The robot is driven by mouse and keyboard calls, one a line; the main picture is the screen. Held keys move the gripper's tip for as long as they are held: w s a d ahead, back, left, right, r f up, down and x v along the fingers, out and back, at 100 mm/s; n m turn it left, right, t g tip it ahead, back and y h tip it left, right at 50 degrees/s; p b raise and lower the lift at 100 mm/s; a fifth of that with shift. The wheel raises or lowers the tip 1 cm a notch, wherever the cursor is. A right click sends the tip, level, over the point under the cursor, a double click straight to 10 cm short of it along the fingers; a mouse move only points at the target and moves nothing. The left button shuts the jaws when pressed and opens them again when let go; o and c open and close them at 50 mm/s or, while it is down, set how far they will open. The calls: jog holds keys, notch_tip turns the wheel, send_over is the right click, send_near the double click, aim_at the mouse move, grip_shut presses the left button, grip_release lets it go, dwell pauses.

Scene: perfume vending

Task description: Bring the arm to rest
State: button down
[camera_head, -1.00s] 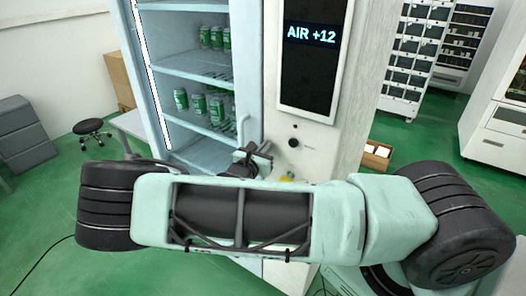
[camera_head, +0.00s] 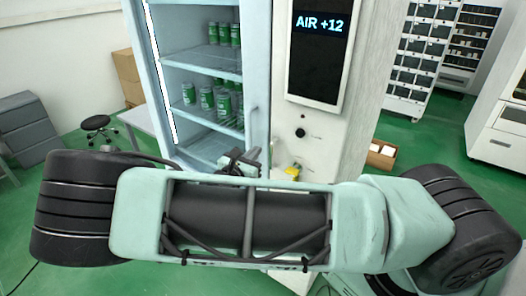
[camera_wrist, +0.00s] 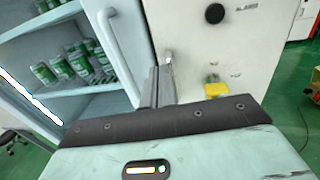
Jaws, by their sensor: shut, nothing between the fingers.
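My gripper (camera_head: 241,160) is seen beyond my arm in the head view, in front of the lower part of the vending machine. In the wrist view my gripper (camera_wrist: 162,75) has its fingers together with nothing between them. It points at the machine front, just right of the door handle (camera_wrist: 122,58). I cannot tell the exact gap to the machine. My arm lies across the lower part of the head view and hides the machine's base.
The cooling cabinet (camera_head: 256,75) holds green cans (camera_head: 222,101) on its shelves. Beside it is a white panel with a display (camera_head: 319,50), a black knob (camera_head: 300,133) and a yellow part (camera_wrist: 216,89). A stool (camera_head: 96,122) and grey drawers (camera_head: 28,125) stand left. Green floor is open there.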

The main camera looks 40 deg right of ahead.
jog(key=shift+w+b+v, duration=0.2)
jog(key=shift+b+v, duration=0.4)
jog(key=shift+v, duration=1.5)
jog(key=s+a+f+m+g+y+b, duration=0.1)
jog(key=s+a+f+m+g+y, duration=0.1)
jog(key=s+f+m+g+y, duration=0.3)
jog(key=s+a+f+m+g+y+b, duration=0.1)
jog(key=s+a+m+g, duration=0.15)
jog(key=s, duration=0.45)
jog(key=s+a+r+m+y+b, duration=0.2)
jog(key=s+a+r+m+y, duration=0.2)
jog(key=s+a, duration=0.3)
jog(key=s+a+r+m+y+b, duration=0.2)
jog(key=s+a+r+m+y, duration=0.2)
jog(key=s, duration=0.5)
jog(key=a+r+y, duration=0.2)
jog(key=a, duration=0.1)
jog(key=shift+r+y, duration=0.3)
jog(key=shift+y, duration=0.1)
